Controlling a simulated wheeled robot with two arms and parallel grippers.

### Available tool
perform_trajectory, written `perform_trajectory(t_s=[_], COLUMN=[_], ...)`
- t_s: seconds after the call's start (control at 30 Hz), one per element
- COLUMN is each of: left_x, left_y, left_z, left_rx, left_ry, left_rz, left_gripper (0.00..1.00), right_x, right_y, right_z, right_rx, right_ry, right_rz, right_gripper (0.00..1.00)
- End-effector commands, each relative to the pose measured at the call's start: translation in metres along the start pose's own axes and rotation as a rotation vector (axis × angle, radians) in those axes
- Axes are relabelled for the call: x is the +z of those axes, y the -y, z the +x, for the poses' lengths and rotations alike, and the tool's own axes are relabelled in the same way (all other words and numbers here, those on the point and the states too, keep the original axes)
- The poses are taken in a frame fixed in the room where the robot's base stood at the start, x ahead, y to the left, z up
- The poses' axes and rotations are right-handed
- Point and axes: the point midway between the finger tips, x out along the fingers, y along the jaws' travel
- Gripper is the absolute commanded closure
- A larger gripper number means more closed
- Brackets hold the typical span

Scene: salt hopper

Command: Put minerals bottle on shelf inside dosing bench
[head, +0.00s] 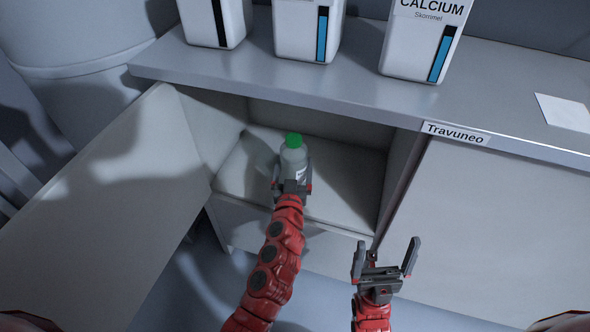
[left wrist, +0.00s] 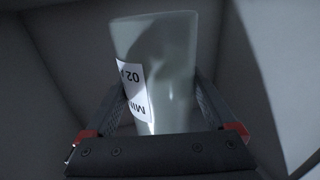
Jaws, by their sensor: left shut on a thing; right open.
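The minerals bottle (head: 293,158) is pale and translucent with a green cap, and stands roughly upright inside the open compartment of the dosing bench (head: 330,95). My left gripper (head: 292,186) is shut on it, over the shelf (head: 345,185). In the left wrist view the bottle (left wrist: 158,70) sits between the two fingers, with part of a white label showing. I cannot tell whether its base touches the shelf.
The cabinet door (head: 110,200) stands open at the left. Several white containers stand on the bench top, one labelled CALCIUM (head: 425,40). A closed panel (head: 490,230) is to the right, below a Travuneo label (head: 455,132). The shelf beside the bottle is clear.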

Motion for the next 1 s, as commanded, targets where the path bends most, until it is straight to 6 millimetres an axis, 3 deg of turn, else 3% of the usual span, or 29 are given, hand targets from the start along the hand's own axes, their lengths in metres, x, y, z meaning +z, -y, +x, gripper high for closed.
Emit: perform_trajectory(t_s=[0.17,0.43,0.87,0.9,1.0], left_x=[0.001,0.038,0.041,0.04,0.04], left_y=[-0.001,-0.002,-0.001,-0.001,-0.001], left_z=[0.018,0.018,0.018,0.018,0.018], left_rx=[0.002,0.003,0.002,0.002,0.002], left_ry=[-0.004,0.001,-0.001,0.0,0.0], left_rz=[-0.001,0.001,-0.001,-0.001,-0.001], left_gripper=[1.0,1.0,1.0,0.02,0.0], right_x=[0.001,0.004,0.004,0.004,0.004], right_y=[0.0,0.001,0.001,0.001,0.001], right_z=[-0.004,-0.025,-0.029,-0.027,-0.027], right_rx=[0.0,0.0,-0.005,-0.005,-0.005], right_ry=[0.0,0.0,-0.004,-0.004,-0.003], right_rz=[0.0,0.0,-0.001,-0.001,-0.001], right_gripper=[0.0,0.0,0.0,0.0,0.0])
